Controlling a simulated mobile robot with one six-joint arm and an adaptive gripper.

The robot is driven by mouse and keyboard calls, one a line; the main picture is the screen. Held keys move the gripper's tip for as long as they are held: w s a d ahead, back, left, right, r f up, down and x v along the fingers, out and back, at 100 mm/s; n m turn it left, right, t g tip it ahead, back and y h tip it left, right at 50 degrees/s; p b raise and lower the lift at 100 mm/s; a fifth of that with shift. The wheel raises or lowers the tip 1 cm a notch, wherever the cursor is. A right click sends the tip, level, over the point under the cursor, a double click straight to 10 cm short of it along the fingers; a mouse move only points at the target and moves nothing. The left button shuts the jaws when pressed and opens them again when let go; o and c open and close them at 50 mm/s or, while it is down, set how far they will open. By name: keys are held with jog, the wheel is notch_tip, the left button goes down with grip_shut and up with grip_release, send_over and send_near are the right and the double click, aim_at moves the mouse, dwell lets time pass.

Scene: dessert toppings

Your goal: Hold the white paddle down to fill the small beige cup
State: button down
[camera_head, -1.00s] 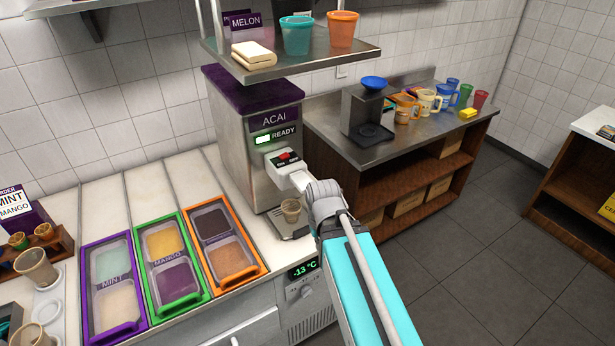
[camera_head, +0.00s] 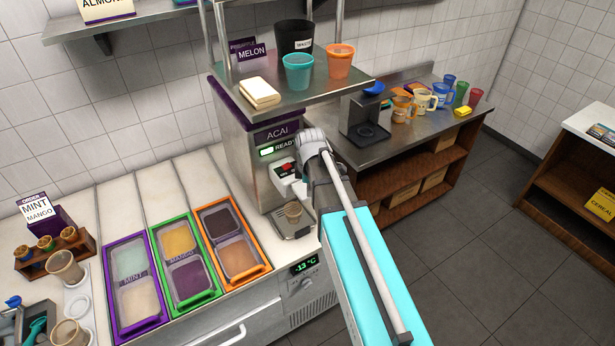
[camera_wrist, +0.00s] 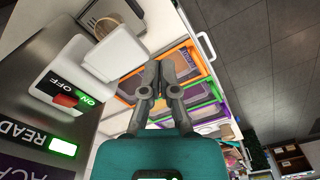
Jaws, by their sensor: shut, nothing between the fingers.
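The acai machine (camera_head: 245,150) stands on the counter with a lit READY light. Its white paddle (camera_wrist: 115,55) sticks out from the white housing with the red ON/OFF switch (camera_wrist: 66,100); in the head view the paddle is mostly hidden by my arm. The small beige cup (camera_head: 293,211) stands upright on the drip tray (camera_head: 292,229) below. In the wrist view its edge (camera_wrist: 104,25) shows behind the paddle; how full it is I cannot tell. My gripper (camera_wrist: 160,66) is shut and empty, its fingertips beside the paddle; contact is unclear.
A metal shelf (camera_head: 318,92) with tubs overhangs the machine. Framed topping bins, purple (camera_head: 112,305), green (camera_head: 214,284) and orange (camera_head: 264,262), lie left of it. A dispenser (camera_head: 352,115) and several mugs stand on the right counter. Floor is clear at right.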

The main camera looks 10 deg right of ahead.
aim_at(303, 191)
jog(key=w+r+n+p, duration=0.4)
jog(key=r+n, duration=0.2)
jog(key=shift+w+p, duration=0.35)
jog(key=shift+f, duration=0.1)
notch_tip(303, 191, down, 10)
jog(key=b, duration=1)
jog(key=shift+s+d, duration=0.1)
jog(key=shift+d, duration=0.2)
dwell(0.6)
